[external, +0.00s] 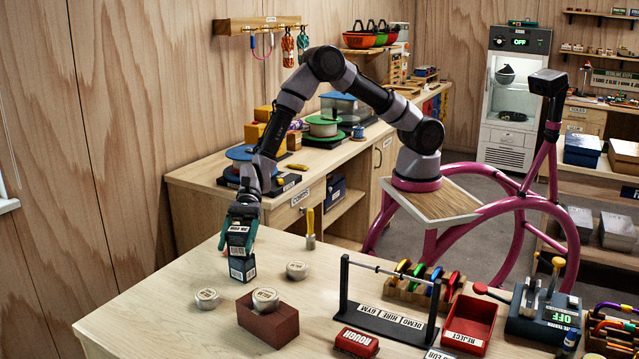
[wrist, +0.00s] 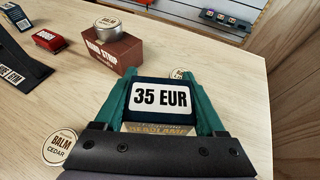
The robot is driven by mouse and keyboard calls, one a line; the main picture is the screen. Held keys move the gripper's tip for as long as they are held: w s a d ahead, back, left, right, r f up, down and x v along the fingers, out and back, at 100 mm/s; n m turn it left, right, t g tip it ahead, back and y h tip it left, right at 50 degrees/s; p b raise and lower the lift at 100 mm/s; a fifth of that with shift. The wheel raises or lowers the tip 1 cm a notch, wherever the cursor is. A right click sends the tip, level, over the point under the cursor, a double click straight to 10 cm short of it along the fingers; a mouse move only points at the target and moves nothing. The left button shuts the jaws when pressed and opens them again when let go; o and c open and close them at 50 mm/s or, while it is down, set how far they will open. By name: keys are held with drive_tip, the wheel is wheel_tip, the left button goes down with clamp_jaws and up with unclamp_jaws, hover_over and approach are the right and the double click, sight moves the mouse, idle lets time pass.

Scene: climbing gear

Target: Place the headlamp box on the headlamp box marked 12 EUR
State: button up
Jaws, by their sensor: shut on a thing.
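My gripper (external: 240,222) points down over the left part of the table, with its green fingers shut on the dark headlamp box. In the wrist view the held headlamp box (wrist: 160,97) lies between the fingers and shows a white 35 EUR label. No 12 EUR marking is readable in either view.
A brown block (external: 270,318) with a round tin (external: 265,299) on it stands to the front right. Balm tins stand close by, one at left (external: 207,298) and one at right (external: 297,270). A black rack (external: 385,310) and red tray (external: 470,322) are farther right.

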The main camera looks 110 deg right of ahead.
drive_tip(key=shift+f, duration=0.15)
drive_tip(key=o, duration=1.4)
drive_tip(key=shift+o, duration=0.2)
